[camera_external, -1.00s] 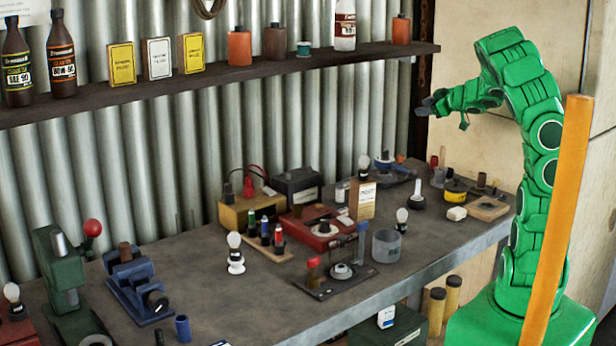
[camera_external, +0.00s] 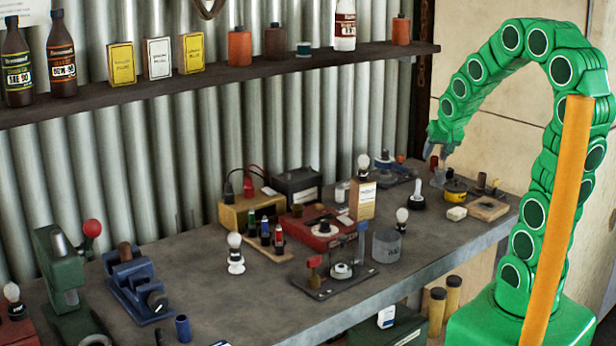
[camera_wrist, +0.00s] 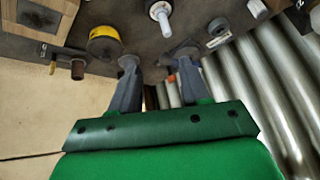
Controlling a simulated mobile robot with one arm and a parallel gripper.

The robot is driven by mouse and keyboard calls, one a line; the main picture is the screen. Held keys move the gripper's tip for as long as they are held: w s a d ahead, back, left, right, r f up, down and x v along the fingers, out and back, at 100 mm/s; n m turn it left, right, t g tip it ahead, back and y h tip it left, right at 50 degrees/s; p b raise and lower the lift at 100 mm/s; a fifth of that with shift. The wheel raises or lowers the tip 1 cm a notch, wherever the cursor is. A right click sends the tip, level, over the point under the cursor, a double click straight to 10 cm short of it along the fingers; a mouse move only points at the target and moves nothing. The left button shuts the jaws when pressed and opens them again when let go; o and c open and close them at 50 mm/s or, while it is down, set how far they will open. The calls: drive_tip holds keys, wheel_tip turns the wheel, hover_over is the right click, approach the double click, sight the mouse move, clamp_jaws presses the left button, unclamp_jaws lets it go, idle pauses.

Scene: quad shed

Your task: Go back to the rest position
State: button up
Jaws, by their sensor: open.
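My gripper (camera_external: 437,152) hangs at the end of my green arched arm, above the far right end of the workbench (camera_external: 225,290). Its fingers point down. In the wrist view the two grey fingers of my gripper (camera_wrist: 158,58) stand apart with nothing between them. A yellow and black tin (camera_external: 455,190) stands on the bench near and below my gripper; the tin also shows in the wrist view (camera_wrist: 105,47), left of the fingers. I cannot tell the exact height of the fingertips over the bench.
A dark shelf (camera_external: 200,84) with bottles and boxes runs along the corrugated wall. An orange post (camera_external: 560,220) stands in front of my arm.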

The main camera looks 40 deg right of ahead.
drive_tip(key=s+a+n+g+y, duration=0.1)
drive_tip(key=s+a+n+g, duration=0.2)
drive_tip(key=s, duration=0.9)
drive_tip(key=s+a+n+g+y, duration=0.1)
drive_tip(key=s+a+n+g, duration=0.3)
drive_tip(key=s+a, duration=0.6)
drive_tip(key=s, duration=0.3)
drive_tip(key=shift+a+f+y, duration=0.2)
drive_tip(key=shift+f+y, duration=0.1)
drive_tip(key=shift+f, duration=0.1)
